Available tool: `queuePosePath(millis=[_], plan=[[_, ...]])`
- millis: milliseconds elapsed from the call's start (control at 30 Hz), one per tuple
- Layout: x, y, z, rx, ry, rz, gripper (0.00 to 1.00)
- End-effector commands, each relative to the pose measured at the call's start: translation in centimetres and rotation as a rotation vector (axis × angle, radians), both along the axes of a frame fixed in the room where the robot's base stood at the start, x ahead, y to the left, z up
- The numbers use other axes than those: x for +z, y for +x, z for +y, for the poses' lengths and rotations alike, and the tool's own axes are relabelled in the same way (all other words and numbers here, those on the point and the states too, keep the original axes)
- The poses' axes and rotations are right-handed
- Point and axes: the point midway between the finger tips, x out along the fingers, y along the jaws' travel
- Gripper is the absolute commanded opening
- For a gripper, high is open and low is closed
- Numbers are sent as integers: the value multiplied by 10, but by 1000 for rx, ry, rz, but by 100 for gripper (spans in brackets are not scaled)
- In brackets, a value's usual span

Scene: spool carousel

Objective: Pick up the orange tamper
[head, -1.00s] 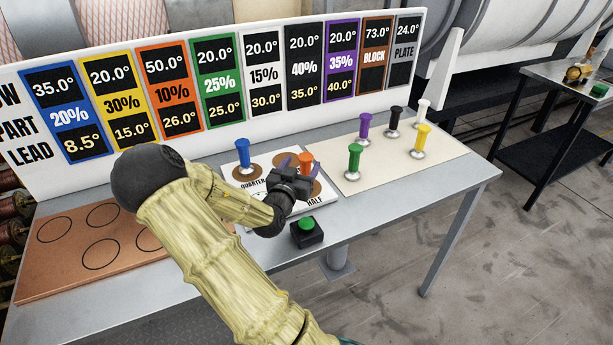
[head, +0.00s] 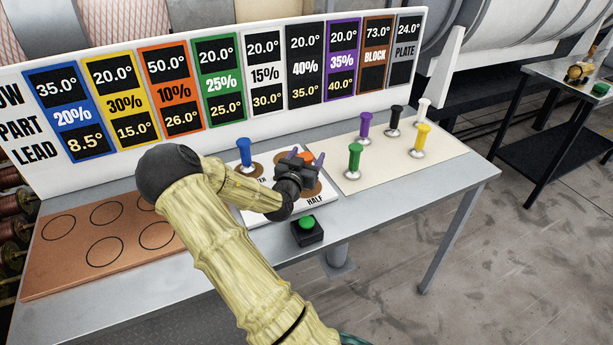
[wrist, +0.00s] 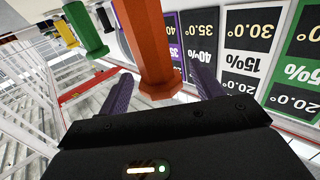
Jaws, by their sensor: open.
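The orange tamper (head: 307,156) stands on the white board with QUARTER and HALF labels, mostly hidden behind my gripper (head: 305,157) in the head view. In the wrist view the orange tamper (wrist: 146,40) is large. Its handle end lies between the two purple fingers of my gripper (wrist: 162,88), which are spread apart. I cannot tell how far the handle sits between the fingertips. No contact with the fingers is clear.
A blue tamper (head: 244,153) stands on the same board to the left. A green tamper (head: 353,160) stands close by on the cream mat (head: 410,165), with purple, black, white and yellow ones behind. A green button (head: 307,223) is in front. The labelled sign (head: 150,60) stands behind.

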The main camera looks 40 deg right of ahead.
Motion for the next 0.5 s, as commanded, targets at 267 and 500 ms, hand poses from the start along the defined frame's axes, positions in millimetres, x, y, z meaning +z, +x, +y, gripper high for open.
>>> queuePosePath(millis=[267, 500], plan=[[0, 0, 1, 1, 0, 0, 44], [1, 1, 1, 2, -1, -1, 0]])
